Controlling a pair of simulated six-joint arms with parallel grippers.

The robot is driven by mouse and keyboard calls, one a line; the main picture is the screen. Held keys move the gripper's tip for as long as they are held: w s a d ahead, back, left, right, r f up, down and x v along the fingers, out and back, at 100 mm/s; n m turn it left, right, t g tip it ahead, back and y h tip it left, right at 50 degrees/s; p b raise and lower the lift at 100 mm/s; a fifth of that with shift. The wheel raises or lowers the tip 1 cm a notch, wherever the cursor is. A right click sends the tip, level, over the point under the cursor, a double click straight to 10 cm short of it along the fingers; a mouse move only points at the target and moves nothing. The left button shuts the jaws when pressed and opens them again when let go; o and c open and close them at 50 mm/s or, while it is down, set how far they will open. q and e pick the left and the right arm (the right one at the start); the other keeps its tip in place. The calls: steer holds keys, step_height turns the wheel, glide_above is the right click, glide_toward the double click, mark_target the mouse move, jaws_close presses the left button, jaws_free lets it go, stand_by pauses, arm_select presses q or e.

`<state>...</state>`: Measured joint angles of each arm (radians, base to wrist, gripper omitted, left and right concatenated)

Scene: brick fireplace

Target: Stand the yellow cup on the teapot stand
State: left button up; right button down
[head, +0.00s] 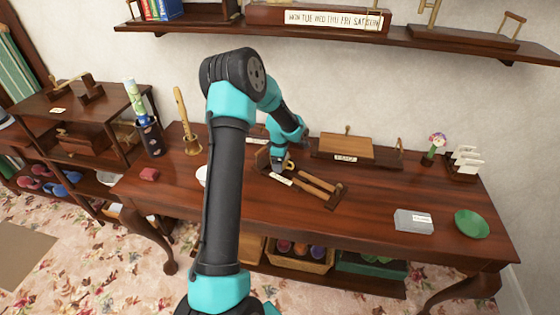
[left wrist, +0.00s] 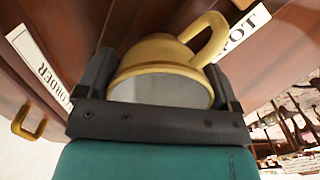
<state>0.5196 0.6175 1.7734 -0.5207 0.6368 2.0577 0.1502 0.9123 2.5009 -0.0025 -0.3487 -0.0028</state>
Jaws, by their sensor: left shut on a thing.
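My left gripper (head: 279,163) is low over the table, its arm covering much of the middle of the head view. It is shut on the yellow cup (left wrist: 160,52), which sits between the two fingers in the left wrist view with its handle pointing up and right. In the head view only a bit of the cup (head: 290,165) shows beside the gripper. A wooden stand with light rails (head: 318,183) lies just right of the gripper, with a white label (head: 281,179) at its left end. A label ending in "POT" (left wrist: 243,28) shows beside the cup. Contact below the cup is hidden.
A lidded wooden box (head: 345,147) stands behind. A brass bell (head: 188,135), dark holder (head: 151,139) and red block (head: 149,174) are at left. The front right tabletop is mostly clear.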

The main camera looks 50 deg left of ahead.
arm_select(q)
steer(key=shift+f, duration=0.1)
steer(key=o, duration=0.8)
steer(key=shift+c, duration=0.2)
step_height(320, 180, up, 12)
steer(key=shift+r, duration=0.15)
stand_by(0.3)
